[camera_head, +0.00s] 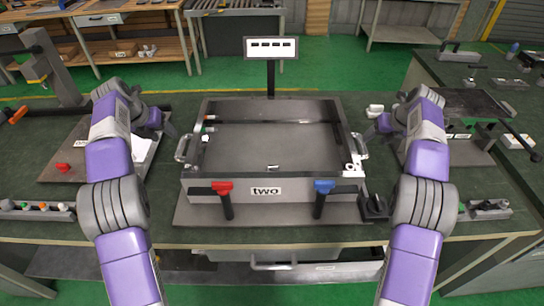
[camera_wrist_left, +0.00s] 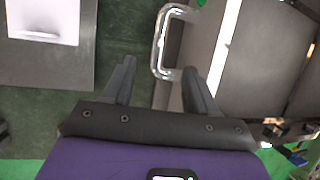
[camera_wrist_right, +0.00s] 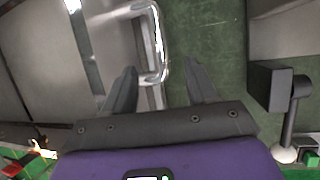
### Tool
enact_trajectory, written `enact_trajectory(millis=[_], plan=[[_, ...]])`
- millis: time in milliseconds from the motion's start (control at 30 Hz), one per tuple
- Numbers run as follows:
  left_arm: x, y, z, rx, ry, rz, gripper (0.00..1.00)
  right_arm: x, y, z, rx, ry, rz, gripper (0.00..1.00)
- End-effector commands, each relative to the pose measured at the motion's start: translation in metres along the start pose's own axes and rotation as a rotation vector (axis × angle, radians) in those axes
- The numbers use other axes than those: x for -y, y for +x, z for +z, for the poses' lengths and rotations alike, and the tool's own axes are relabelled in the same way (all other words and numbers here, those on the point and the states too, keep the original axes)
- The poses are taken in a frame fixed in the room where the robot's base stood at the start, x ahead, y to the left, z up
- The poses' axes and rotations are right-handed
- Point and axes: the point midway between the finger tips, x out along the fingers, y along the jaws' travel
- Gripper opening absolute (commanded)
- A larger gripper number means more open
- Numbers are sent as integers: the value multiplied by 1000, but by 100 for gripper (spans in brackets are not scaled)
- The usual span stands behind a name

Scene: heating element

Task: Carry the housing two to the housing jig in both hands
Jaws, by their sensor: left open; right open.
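Housing two (camera_head: 225,187) is a large grey open-topped box with a "two" label on its front, at the centre of the bench. It has a bright metal handle on each side, the left one (camera_wrist_left: 158,45) and the right one (camera_wrist_right: 160,50). My left gripper (camera_wrist_left: 160,65) is open at the left handle, whose bar shows between the finger lines, nearer the right finger. My right gripper (camera_wrist_right: 160,70) is open, with the right handle between its finger lines. Neither gripper visibly grips a handle. A grey base plate (camera_head: 290,235) lies under the housing; I cannot tell whether it is the jig.
A red-topped clamp (camera_head: 222,188) and a blue-topped clamp (camera_head: 324,187) stand at the housing's front. A sign on a post (camera_head: 271,48) stands behind it. A plate with a white item (camera_head: 143,148) lies left; a dark fixture (camera_head: 465,105) stands right.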

Motion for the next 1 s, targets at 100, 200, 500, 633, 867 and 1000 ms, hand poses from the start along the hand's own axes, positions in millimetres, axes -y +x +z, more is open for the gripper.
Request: enact_trajectory(millis=[100, 200, 500, 633, 867, 1000], plan=[[0, 0, 0, 0, 0, 0, 57, 0, -19, 0, 3, -1, 0, 57], [0, 0, 0, 0, 0, 0, 57, 0, -28, 0, 0, 0, 0, 57], [0, 0, 0, 0, 0, 0, 57, 0, -34, 0, -1, 0, 0, 57], [0, 0, 0, 0, 0, 0, 57, 0, -34, 0, -1, 0, 0, 57], [1, -3, 1, 0, 0, 0, 57, -1, -37, 1, -1, 0, 1, 57], [5, -23, 10, 0, 0, 0, 57, -5, -57, 10, -1, 0, 1, 57]])
